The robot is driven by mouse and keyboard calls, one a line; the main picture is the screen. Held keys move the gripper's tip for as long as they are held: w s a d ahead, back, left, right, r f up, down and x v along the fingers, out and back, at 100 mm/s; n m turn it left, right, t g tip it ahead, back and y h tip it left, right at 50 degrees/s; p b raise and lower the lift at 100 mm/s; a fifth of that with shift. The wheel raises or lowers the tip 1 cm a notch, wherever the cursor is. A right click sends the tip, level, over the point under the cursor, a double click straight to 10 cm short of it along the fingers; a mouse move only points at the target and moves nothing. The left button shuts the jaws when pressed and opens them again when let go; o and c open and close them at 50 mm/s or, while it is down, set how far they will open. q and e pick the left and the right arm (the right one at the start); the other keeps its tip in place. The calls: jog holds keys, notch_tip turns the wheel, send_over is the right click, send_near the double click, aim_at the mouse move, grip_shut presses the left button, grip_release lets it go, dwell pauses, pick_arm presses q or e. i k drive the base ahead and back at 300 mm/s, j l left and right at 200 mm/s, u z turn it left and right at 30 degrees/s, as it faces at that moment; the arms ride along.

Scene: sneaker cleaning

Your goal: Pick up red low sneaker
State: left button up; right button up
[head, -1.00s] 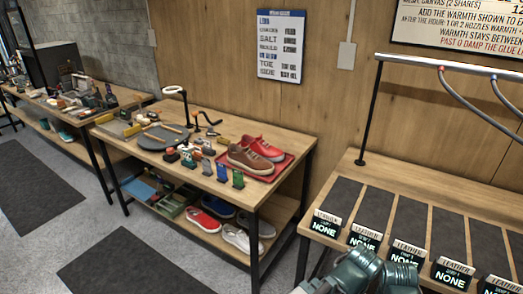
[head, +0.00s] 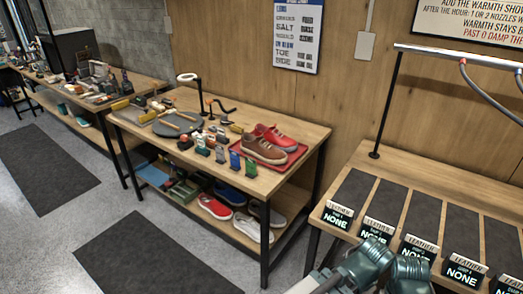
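A red low sneaker (head: 277,136) sits on the red tray (head: 297,153) at the right end of the middle table. A brown sneaker (head: 262,149) stands in front of it and hides part of its side. Another red sneaker with a white sole (head: 215,207) lies on the lower shelf of the same table. Parts of my arm, teal and grey, show at the bottom right. Neither gripper's fingertips can be made out, and nothing of mine is near the sneakers.
The middle table (head: 290,118) also carries a ring lamp (head: 190,78), a dark round mat (head: 179,125) and several small bottles. Other shoes (head: 254,229) share its lower shelf. A bench with dark pads (head: 358,189) stands at the right. Grey floor with dark mats (head: 131,254) lies in front.

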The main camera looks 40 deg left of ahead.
aim_at(283, 143)
jog(key=i+j+z, duration=0.1)
jog(key=j+z, duration=0.15)
jog(key=j, duration=0.6)
jog(key=j+z, duration=0.25)
jog(key=j, duration=0.55)
jog(key=j+z, duration=0.25)
jog(key=j, duration=0.65)
jog(key=k+j+z, duration=0.1)
jog(key=j+z, duration=0.15)
jog(key=j, duration=0.55)
